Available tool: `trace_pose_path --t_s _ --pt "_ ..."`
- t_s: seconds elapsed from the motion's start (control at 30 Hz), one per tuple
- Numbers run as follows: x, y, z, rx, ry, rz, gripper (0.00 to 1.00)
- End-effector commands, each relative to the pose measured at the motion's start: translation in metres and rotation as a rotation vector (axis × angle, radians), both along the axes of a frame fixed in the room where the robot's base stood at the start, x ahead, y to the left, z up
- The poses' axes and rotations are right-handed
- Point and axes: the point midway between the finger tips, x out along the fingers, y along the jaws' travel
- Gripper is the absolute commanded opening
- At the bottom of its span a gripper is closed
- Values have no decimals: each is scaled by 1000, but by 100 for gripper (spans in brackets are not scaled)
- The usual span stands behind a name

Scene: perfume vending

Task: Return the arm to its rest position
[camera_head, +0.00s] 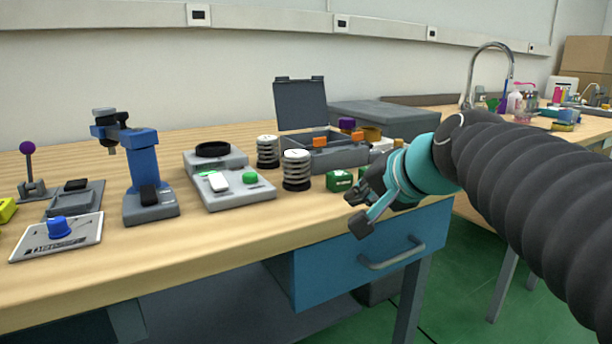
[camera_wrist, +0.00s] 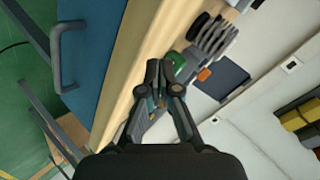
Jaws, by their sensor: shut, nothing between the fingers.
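My gripper (camera_head: 361,208) is at the end of my arm, which reaches in from the right in the head view. It hangs in front of the table's front edge, near the blue drawer (camera_head: 340,262). In the wrist view my gripper (camera_wrist: 156,68) has its fingertips together, with nothing between them. Behind it in that view are the wooden table edge (camera_wrist: 128,62) and a green block (camera_wrist: 174,64). The gripper appears clear of the table and the drawer handle (camera_head: 392,256).
On the wooden table (camera_head: 240,225) stand a blue press-like device (camera_head: 143,165), a grey scale-like device (camera_head: 228,182), two striped spring cylinders (camera_head: 296,170) and an open grey case (camera_head: 345,154). A sink faucet (camera_head: 490,62) stands at the back right. Green floor (camera_head: 455,290) is open below.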

Motion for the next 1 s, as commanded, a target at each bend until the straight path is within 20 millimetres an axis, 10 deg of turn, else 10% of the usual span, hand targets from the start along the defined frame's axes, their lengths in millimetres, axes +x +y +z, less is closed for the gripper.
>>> trace_pose_path --t_s 0.4,1.0 --pt "-155 -57 -176 -653 228 277 0" --pt "-181 -73 -204 -764 274 339 0"
